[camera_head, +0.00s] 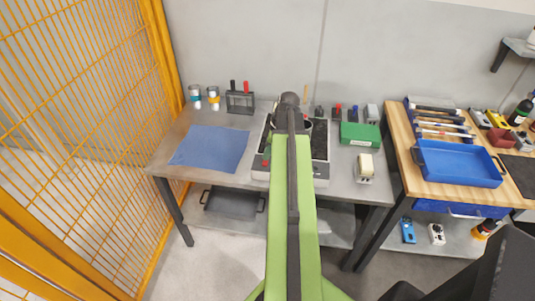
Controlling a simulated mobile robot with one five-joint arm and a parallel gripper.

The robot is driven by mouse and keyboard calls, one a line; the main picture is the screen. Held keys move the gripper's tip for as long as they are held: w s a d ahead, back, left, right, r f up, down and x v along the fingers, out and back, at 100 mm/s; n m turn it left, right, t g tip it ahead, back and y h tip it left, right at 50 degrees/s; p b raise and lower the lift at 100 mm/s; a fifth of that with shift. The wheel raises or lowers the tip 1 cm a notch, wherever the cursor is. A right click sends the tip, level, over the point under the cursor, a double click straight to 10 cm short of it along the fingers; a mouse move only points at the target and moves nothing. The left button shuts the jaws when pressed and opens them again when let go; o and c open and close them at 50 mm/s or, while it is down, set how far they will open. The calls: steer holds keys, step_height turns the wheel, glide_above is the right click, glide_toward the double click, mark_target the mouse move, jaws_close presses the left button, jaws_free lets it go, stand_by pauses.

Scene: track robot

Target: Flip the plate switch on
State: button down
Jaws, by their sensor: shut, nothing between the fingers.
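A low appliance that looks like a hot plate (322,140), with a dark top and a pale front panel (321,174), stands in the middle of the grey workbench. My green and black arm crosses in front of it and hides its centre. A small red part (266,163) shows at its front left. I cannot make out the switch or its position. The dark end of my arm is over the rear of the appliance. My gripper's fingers are hidden behind the arm.
A blue mat (210,146), cans (195,92) and a dark rack (240,101) are left on the bench (165,160). A green box (360,134) and a cream block (365,165) are right. A wooden bench holds a blue tray (460,165). Yellow mesh fencing (90,110) borders the left.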

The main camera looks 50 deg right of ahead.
steer(key=s+a+p+v, duration=0.1)
steer(key=a+p+v, duration=0.1)
steer(key=p+v, duration=0.9)
steer(key=shift+r, duration=0.9)
steer(key=shift+s+a, duration=0.1)
steer(key=w+a+n+g, duration=0.1)
steer(key=w+a+n, duration=0.2)
steer(key=w+a, duration=0.6)
steer(key=w+a+n, duration=0.2)
steer(key=w+a, duration=0.2)
steer(key=a, duration=0.9)
steer(key=w+a+f+m+g+h, duration=0.1)
steer(key=a+m+h, duration=0.1)
steer(key=a+m, duration=0.9)
steer(key=shift+a+g, duration=0.3)
steer(key=shift+a, duration=3.85)
